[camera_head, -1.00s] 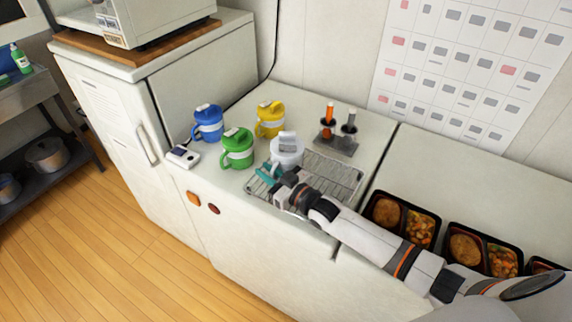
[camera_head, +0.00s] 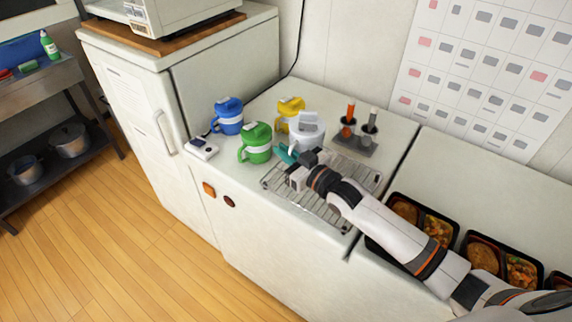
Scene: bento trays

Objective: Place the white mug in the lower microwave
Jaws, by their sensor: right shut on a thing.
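The white mug (camera_head: 308,131) has a pale lid and is upright over the back left of the wire rack (camera_head: 333,203). My right gripper (camera_head: 287,153) reaches in from the lower right and is shut on the mug at its near left side. Its teal fingertips show there, and the grip itself is partly hidden. Whether the mug's base is clear of the rack cannot be told. A microwave-like white appliance (camera_head: 165,14) stands on a wooden board at the top left, cut by the frame edge. My left gripper is out of view.
Green (camera_head: 258,146), blue (camera_head: 228,117) and yellow (camera_head: 291,106) mugs stand close to the left of and behind the white mug. A holder (camera_head: 353,141) with orange and grey items is to its right. Food trays (camera_head: 423,221) lie at the lower right. The floor is clear.

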